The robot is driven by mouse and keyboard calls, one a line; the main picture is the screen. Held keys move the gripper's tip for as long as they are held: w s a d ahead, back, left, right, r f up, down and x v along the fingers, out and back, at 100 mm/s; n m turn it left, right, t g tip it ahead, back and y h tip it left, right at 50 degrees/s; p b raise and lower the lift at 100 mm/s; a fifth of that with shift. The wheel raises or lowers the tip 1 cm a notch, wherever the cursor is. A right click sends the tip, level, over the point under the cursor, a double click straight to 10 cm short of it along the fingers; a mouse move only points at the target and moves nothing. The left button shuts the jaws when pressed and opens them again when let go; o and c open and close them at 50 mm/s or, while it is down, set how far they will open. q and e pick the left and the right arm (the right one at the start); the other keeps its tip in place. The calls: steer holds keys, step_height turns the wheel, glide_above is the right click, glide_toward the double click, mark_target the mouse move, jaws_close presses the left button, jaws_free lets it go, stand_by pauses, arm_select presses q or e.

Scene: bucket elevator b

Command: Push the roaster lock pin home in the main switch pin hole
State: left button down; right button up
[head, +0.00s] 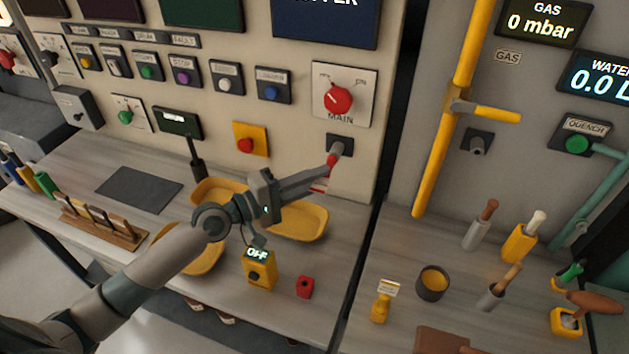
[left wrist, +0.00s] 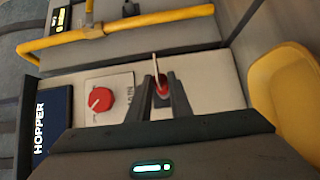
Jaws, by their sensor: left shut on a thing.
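The red lock pin (head: 332,162) is between the fingertips of my left gripper (head: 329,170), which is shut on it. The pin is at the dark pin-hole block (head: 341,145) below the red main switch (head: 337,98). In the left wrist view the red pin (left wrist: 162,85) shows between the two dark fingers (left wrist: 163,92), with a thin pale rod extending above it. The main switch (left wrist: 101,99) is to their left there. The fingers and pin partly hide the hole, so I cannot tell how deep the pin sits. My right gripper is not in view.
Yellow trays (head: 297,222) lie on the bench below my left arm. A yellow box reading OFF (head: 260,270) and a small red block (head: 305,287) stand near the front. A yellow pipe (head: 455,120) runs up the panel to the right.

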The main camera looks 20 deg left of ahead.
arm_select(q)
steer(key=shift+w, duration=0.45)
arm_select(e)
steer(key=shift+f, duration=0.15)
arm_select(q)
steer(key=c, duration=1.5)
jaws_free()
steer(key=shift+c, duration=0.2)
arm_select(e)
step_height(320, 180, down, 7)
steer(key=b, duration=0.7)
arm_select(q)
steer(key=b+v, duration=0.5)
steer(key=v, duration=1.2)
steer(key=shift+s, duration=0.15)
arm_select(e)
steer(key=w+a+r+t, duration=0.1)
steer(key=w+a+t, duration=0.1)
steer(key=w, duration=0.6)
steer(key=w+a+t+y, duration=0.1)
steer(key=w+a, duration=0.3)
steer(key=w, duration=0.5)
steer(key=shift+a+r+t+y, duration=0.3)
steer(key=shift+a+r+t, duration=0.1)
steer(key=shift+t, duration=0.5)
